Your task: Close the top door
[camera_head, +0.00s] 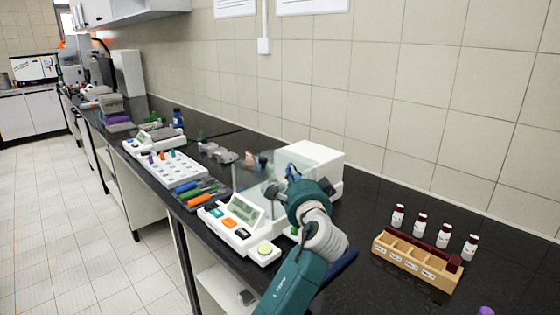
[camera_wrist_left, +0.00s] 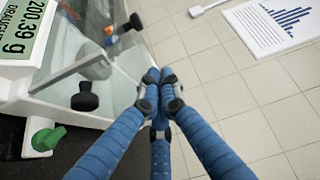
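The balance has a white body (camera_head: 318,157), a front panel with a lit display (camera_head: 243,210) and a clear glass chamber (camera_head: 250,183). In the left wrist view its display (camera_wrist_left: 20,25) reads 200.39 g. Two black knobs, one lower (camera_wrist_left: 84,97) and one upper (camera_wrist_left: 131,22), sit on its clear panels. I cannot tell for sure which panel is the top door. My left gripper (camera_head: 283,178) is in front of the chamber and hides part of it. In the wrist view its blue fingers (camera_wrist_left: 160,78) meet at the tips, beside the glass edge, with nothing visible between them.
A wooden rack (camera_head: 415,262) stands at the right, with several small bottles (camera_head: 420,225) behind it. A white tray (camera_head: 175,170) and coloured markers (camera_head: 203,194) lie left of the balance. The tiled wall (camera_head: 370,85) is close behind. Black counter is clear between balance and rack.

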